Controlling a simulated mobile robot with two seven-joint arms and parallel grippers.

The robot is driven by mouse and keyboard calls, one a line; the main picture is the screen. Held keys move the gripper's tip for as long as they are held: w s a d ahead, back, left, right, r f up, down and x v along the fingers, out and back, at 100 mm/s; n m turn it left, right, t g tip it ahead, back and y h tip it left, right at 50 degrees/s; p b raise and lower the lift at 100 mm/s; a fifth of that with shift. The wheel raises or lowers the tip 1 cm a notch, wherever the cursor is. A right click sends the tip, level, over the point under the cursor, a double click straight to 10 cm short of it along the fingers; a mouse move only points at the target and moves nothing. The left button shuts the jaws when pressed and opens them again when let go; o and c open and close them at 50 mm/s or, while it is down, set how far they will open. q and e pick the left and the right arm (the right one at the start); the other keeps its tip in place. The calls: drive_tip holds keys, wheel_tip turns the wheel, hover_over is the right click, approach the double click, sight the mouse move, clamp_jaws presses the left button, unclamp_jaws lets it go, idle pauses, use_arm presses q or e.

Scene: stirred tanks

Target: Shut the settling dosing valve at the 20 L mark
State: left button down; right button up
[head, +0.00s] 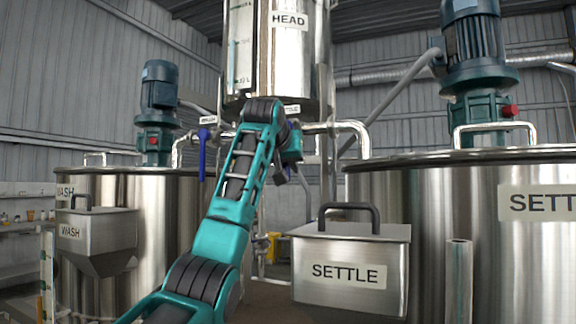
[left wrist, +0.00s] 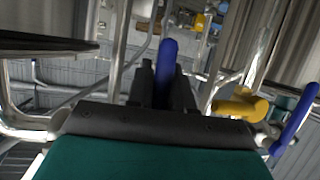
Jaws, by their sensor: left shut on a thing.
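The head tank (head: 288,60), labelled HEAD, hangs at the top centre with a gauge strip (head: 234,62) on its left side; its level is too small to read. Pipes run from it to the wash tank (head: 185,225) and the settle tank (head: 440,200). My left gripper (head: 291,148) is at the right-hand pipe under the head tank, where my wrist mostly hides the valve. In the left wrist view, my left gripper (left wrist: 163,85) is shut on a blue valve handle (left wrist: 168,58). My right gripper is not in view.
The wash-side valve's blue lever (head: 203,155) hangs down at the left pipe. A SETTLE hopper (head: 350,265) and a WASH hopper (head: 95,235) stand in front of the tanks. The left wrist view also shows a yellow fitting (left wrist: 240,107) and another blue lever (left wrist: 296,118) on the right.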

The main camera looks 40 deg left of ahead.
use_arm(q)
drive_tip(key=shift+a, duration=0.2)
drive_tip(key=c, duration=1.1)
unclamp_jaws()
drive_tip(key=shift+s, duration=0.1)
drive_tip(key=b+v, duration=0.2)
drive_tip(key=v, duration=1.1)
